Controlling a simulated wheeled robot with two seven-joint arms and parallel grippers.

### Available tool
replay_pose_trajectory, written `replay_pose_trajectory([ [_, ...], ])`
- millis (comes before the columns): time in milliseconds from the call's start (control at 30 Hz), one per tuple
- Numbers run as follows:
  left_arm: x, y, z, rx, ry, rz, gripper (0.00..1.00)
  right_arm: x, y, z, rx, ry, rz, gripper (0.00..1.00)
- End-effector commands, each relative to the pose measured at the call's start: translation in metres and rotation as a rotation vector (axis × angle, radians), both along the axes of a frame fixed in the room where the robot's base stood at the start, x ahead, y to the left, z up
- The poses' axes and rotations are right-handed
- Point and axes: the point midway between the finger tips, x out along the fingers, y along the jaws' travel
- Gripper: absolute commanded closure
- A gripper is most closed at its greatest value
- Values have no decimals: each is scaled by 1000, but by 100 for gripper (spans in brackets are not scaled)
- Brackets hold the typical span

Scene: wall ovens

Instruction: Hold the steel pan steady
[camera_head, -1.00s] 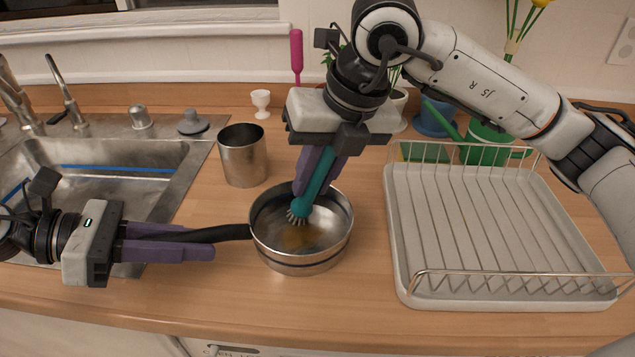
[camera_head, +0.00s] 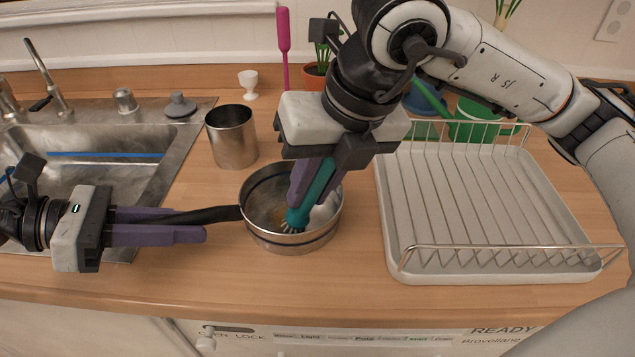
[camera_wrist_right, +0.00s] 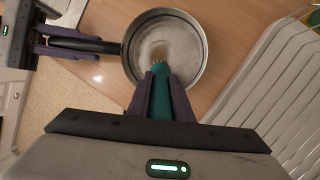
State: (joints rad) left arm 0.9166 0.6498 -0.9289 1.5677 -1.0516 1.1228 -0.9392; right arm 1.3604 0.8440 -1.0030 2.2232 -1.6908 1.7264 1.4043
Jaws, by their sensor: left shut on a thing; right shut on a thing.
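The steel pan (camera_head: 262,236) sits on the wooden counter in the head view, its black handle (camera_head: 222,214) pointing left. My left gripper (camera_head: 205,224) is shut on the handle, beside the sink. My right gripper (camera_head: 312,185) is shut on a teal brush (camera_head: 304,207) and points down into the pan. The bristles are inside the pan, at or near its bottom. A brownish patch beside the bristles is mostly hidden in the head view. The right wrist view shows the pan (camera_wrist_right: 197,75), the brush (camera_wrist_right: 160,95) and a pale brown smear under the bristles.
A white dish rack (camera_head: 470,200) stands right of the pan. A steel cup (camera_head: 232,138) is behind the pan, and a white egg cup (camera_head: 248,84) is farther back. The sink (camera_head: 95,150) is at left. Bare counter lies in front of the pan.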

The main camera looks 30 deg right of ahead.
Motion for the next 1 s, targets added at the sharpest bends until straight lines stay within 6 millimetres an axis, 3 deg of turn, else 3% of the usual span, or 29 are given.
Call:
replay_pose_trajectory([
  [733,0,0,1,-2,-1,0,100,68,-4,0,0,1,1,100],
  [1000,0,0,1,-2,-1,0,100,41,-3,-1,-1,0,4,100],
])
